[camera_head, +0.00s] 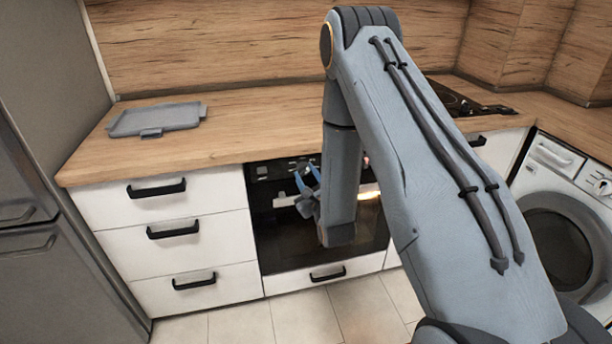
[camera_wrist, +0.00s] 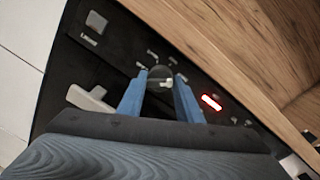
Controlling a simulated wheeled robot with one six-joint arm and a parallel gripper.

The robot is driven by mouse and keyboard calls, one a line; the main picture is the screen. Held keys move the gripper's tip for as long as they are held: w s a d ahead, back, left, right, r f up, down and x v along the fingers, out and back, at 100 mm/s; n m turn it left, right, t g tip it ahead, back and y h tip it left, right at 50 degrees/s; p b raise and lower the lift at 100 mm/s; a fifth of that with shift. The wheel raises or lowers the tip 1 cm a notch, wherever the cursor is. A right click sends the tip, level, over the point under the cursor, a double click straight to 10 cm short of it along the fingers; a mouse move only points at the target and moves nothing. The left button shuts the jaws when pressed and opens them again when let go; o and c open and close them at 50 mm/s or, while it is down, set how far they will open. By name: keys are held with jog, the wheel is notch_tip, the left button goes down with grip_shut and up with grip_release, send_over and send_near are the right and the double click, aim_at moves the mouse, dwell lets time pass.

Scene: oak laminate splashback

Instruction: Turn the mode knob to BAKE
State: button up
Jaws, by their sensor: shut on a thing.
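The oven (camera_head: 283,240) with a black front is built in under the counter. Its control panel (camera_head: 284,169) runs along the top, partly hidden by my arm. In the wrist view a dark round knob (camera_wrist: 160,73) with a light mark sits between the tips of my two blue fingers. My gripper (camera_wrist: 160,84) is shut on this knob; it also shows in front of the panel in the head view (camera_head: 307,176). Small light marks surround the knob, too blurred to read. A red lit display (camera_wrist: 211,102) is to the right of the knob.
The light oven handle (camera_wrist: 92,100) lies close below and left of my fingers. The wooden counter (camera_head: 245,123) overhangs the panel. A grey tray (camera_head: 157,118) lies on the counter at left. White drawers (camera_head: 170,231) are left of the oven, a washing machine (camera_head: 570,225) at right.

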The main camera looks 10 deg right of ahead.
jog(key=o, duration=1)
jog(key=shift+s+d+r+b, duration=0.15)
jog(key=shift+s+b, duration=0.2)
jog(key=shift+s, duration=1.6)
jog(key=shift+s+d+b, duration=0.1)
jog(key=shift+s+b, duration=0.2)
jog(key=shift+s, duration=1.65)
